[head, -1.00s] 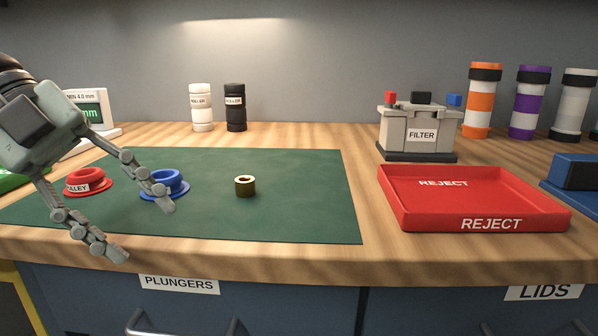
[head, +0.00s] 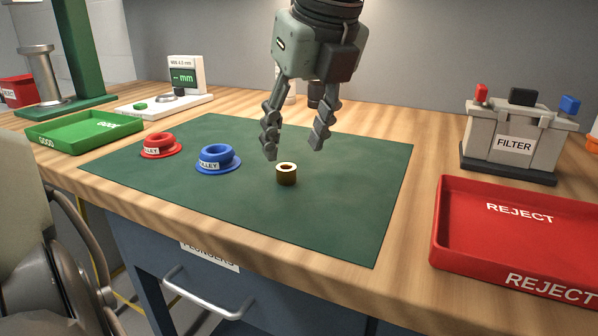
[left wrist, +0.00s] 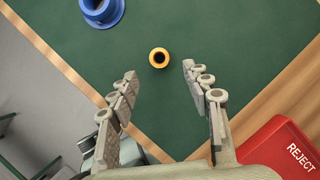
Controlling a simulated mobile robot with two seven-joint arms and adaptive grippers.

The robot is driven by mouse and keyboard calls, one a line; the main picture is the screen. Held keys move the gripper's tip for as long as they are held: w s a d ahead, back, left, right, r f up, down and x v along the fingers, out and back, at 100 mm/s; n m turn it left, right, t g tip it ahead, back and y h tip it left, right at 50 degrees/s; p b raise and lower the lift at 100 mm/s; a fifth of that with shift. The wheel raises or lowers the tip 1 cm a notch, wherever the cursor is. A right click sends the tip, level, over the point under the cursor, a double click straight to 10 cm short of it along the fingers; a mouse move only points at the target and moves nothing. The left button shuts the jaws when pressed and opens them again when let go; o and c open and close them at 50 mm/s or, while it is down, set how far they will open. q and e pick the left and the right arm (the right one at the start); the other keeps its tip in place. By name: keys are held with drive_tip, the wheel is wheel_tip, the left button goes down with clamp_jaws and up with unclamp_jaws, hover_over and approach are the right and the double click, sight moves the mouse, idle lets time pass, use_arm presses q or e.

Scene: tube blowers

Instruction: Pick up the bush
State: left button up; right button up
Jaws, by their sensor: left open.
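The bush (head: 286,175) is a small brass ring standing upright on the green mat (head: 330,225). In the left wrist view the bush (left wrist: 159,58) shows from above, ahead of and between the two fingers, with its hole facing up. My left gripper (head: 294,150) is open and empty, pointing down above the mat, over and slightly behind the bush. It does not touch it. In the left wrist view my left gripper (left wrist: 158,75) has its fingers spread wide on both sides. My right gripper is not seen.
A blue pulley (head: 218,160) and a red pulley (head: 160,146) sit on the mat left of the bush. A green GOOD tray (head: 70,130) is at left, a red REJECT tray (head: 470,255) at right. A FILTER box (head: 510,140) stands behind it. The mat around the bush is clear.

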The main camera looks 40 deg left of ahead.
sight(286, 168)
use_arm(q)
drive_tip(key=x, duration=0.5)
drive_tip(key=shift+w+a+f, duration=0.1)
drive_tip(key=shift+a+f, duration=0.1)
drive_tip(key=shift+a, duration=0.05)
clamp_jaws()
